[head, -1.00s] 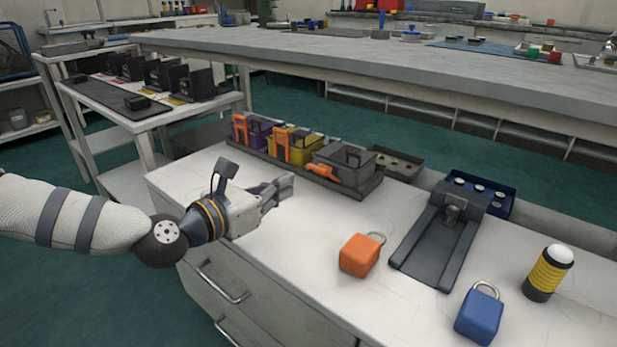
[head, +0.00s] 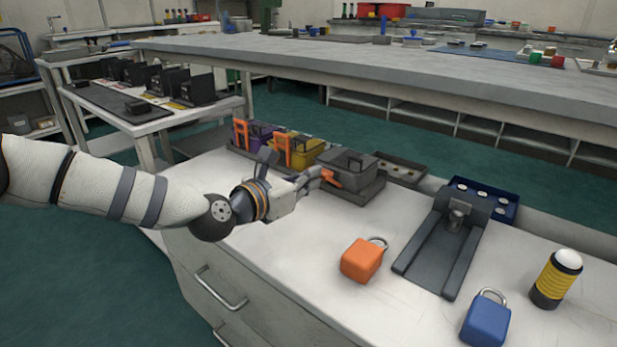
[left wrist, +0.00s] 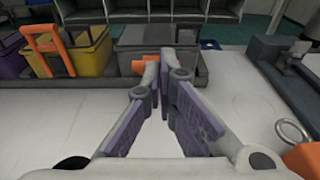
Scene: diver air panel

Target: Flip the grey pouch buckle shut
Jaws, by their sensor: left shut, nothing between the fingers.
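The grey pouch (head: 347,162) sits at the right end of a dark tray (head: 362,196), next to the yellow pouch. Its orange buckle (head: 330,179) hangs low and sticks out from the front, not upright. My left gripper (head: 314,174) is shut and empty, its fingertips right at the buckle; whether they touch cannot be told. In the left wrist view, the closed fingertips (left wrist: 164,62) stand before the front of the grey pouch (left wrist: 150,38). They partly cover the orange buckle (left wrist: 140,66). My right gripper is not in view.
The yellow pouch (head: 306,151) and purple pouch (head: 262,131) have orange buckles standing up. On the white worktop are an orange padlock (head: 361,261), a blue padlock (head: 485,321), a dark grey fixture (head: 437,250) and a yellow-black cylinder (head: 555,283). Worktop before the tray is clear.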

